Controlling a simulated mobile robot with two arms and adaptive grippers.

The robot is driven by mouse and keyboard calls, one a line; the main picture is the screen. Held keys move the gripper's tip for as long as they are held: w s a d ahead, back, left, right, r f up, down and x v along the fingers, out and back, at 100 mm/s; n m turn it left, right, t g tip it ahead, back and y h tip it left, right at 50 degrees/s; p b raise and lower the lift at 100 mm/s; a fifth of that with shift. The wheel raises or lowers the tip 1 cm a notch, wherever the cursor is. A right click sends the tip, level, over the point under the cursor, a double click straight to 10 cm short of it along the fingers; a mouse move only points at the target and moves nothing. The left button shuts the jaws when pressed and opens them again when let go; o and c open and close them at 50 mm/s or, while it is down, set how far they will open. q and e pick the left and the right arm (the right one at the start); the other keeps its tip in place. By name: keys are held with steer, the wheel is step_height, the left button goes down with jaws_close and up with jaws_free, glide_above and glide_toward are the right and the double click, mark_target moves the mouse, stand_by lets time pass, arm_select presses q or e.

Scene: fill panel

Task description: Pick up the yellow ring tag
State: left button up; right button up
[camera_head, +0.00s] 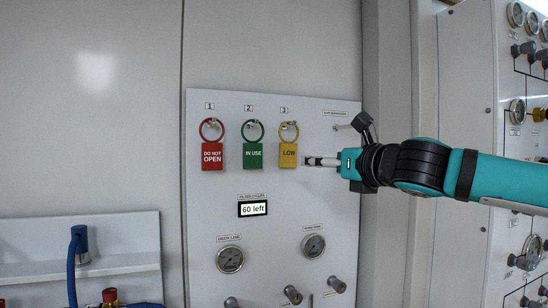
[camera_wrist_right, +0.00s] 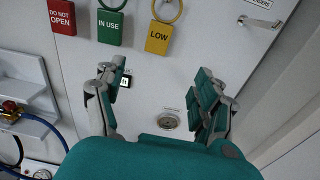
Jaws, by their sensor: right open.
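The yellow ring tag (camera_head: 288,154), marked LOW, hangs by its ring from hook 3 on the light grey panel. It also shows in the right wrist view (camera_wrist_right: 158,38), above the gap between the fingers. My right gripper (camera_head: 308,161) comes in from the right in the head view, its fingertips just right of the yellow tag. In the right wrist view the gripper (camera_wrist_right: 160,90) is open, with nothing between its teal fingers. Whether a finger touches the tag cannot be told. My left gripper is not in view.
A green IN USE tag (camera_head: 252,155) hangs left of the yellow one, and a red DO NOT OPEN tag (camera_head: 212,156) left of that. An empty peg (camera_head: 343,127) sticks out at the upper right. Gauges (camera_head: 230,259) and knobs are below. A shelf (camera_head: 120,261) with blue hose is at left.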

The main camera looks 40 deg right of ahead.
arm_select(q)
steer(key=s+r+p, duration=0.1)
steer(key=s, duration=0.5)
arm_select(e)
glide_toward(290, 152)
steer(key=w, duration=0.1)
steer(key=w+d, duration=0.1)
steer(key=w, duration=0.2)
steer(key=shift+d+f+p, duration=0.25)
steer(key=shift+d+p, duration=0.1)
steer(key=shift+d, duration=0.05)
steer(key=shift+w+d+r, duration=0.1)
steer(key=shift+w+r, duration=0.05)
steer(key=shift+w, duration=0.25)
steer(key=x, duration=0.1)
steer(key=p+x, duration=0.1)
steer(key=x, duration=0.2)
steer(key=shift+w+a+r, duration=0.1)
steer(key=shift+w+a, duration=0.1)
steer(key=shift+a, duration=0.15)
steer(key=shift+w+d, duration=0.1)
steer(key=shift+w, duration=0.4)
steer(key=shift+c, duration=1.5)
steer(key=c, duration=0.8)
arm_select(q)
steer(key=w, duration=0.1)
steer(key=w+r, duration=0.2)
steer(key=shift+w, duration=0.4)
arm_select(e)
steer(key=shift+c, duration=0.2)
